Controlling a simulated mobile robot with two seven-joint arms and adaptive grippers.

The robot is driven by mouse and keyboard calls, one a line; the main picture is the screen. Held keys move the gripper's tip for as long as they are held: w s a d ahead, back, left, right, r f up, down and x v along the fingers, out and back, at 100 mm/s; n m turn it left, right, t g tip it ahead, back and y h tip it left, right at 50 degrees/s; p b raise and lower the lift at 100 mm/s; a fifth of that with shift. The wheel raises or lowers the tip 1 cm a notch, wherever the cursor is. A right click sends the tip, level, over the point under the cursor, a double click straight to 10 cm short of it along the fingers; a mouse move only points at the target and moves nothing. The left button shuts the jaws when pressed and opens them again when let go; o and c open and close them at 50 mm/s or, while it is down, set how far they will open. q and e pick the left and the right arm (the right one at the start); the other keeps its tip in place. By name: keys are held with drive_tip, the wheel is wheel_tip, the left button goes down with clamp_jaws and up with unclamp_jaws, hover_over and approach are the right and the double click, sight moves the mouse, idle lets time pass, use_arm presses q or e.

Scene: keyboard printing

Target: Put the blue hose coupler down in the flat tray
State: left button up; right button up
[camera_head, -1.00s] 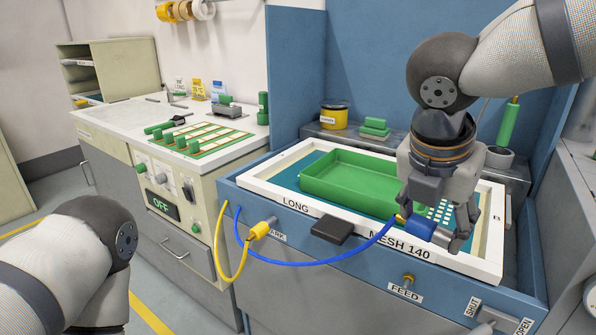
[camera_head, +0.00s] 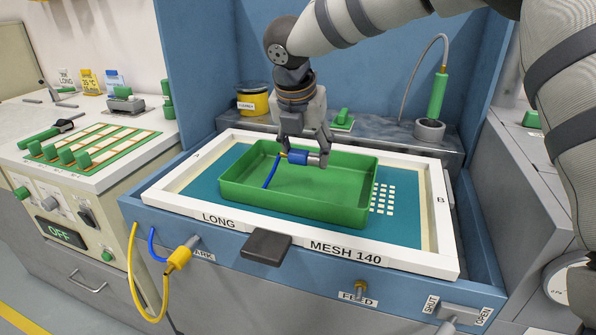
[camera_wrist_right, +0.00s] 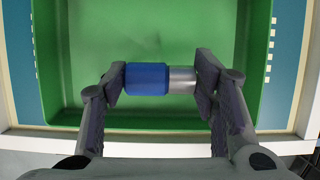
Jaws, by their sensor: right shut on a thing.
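The blue hose coupler (camera_head: 298,157) has a blue body and a silver end. My right gripper (camera_head: 305,158) is shut on it, over the flat green tray (camera_head: 350,210). In the right wrist view the coupler (camera_wrist_right: 148,79) lies crosswise between the two fingers of my right gripper (camera_wrist_right: 165,80), with the green tray floor (camera_wrist_right: 150,30) behind it. A blue hose (camera_head: 271,172) hangs from the coupler down into the tray. I cannot tell whether the coupler touches the tray. My left gripper is not in view.
The tray stands on a white-framed screen (camera_head: 420,262) marked MESH 140. A black handle (camera_head: 266,247) sticks out at its front. A yellow hose plug (camera_head: 178,258) sits at the lower left. A green-handled tool (camera_head: 437,98) stands behind at the right.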

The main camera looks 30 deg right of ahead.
sight(305, 182)
drive_tip(key=w+f, duration=0.2)
drive_tip(key=shift+d+f, duration=0.35)
drive_tip(key=shift+f, duration=0.05)
drive_tip(key=shift+a+x, duration=0.15)
drive_tip(key=shift+x, duration=0.8)
drive_tip(key=shift+a+x, duration=0.2)
drive_tip(key=shift+x, duration=0.75)
drive_tip(key=o, duration=1.2)
drive_tip(key=shift+s+f, duration=0.2)
drive_tip(key=shift+f, duration=0.05)
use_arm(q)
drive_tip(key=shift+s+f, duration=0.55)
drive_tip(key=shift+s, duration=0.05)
use_arm(e)
drive_tip(key=shift+r, duration=0.3)
drive_tip(key=v, duration=1.2)
drive_tip(key=shift+f, duration=0.1)
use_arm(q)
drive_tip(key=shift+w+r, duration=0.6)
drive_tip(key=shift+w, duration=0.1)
use_arm(e)
drive_tip(key=shift+f, duration=0.1)
